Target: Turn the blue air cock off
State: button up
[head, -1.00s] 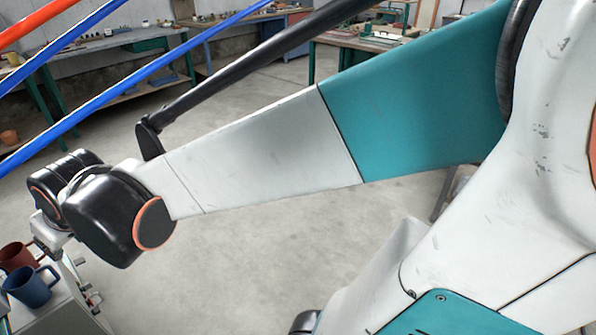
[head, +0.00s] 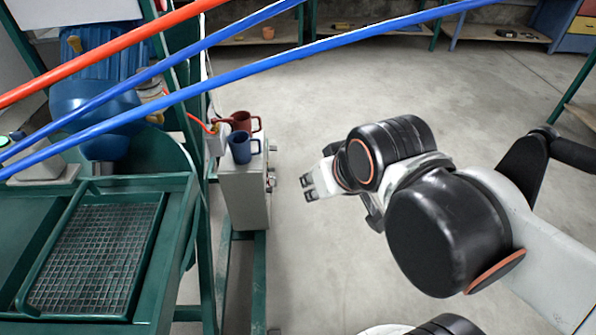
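Small fittings (head: 270,181) stick out from the right side of a grey box (head: 245,200). They are too small for me to tell which one is the blue air cock, or how its handle is turned. My gripper (head: 308,188) is a short way to the right of the box, with its fingers pointing left towards the fittings. Its two fingertips are apart with a gap between them, and nothing shows in it. It does not touch the box.
A red mug (head: 246,121) and a blue mug (head: 243,148) stand on the box. Two blue hoses (head: 330,47) and a red hose (head: 120,44) cross the view above. A green bench with a mesh tray (head: 95,255) is at left. The floor (head: 330,110) behind my gripper is clear.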

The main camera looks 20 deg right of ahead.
aim_at(17, 137)
jog(key=u, duration=1.35)
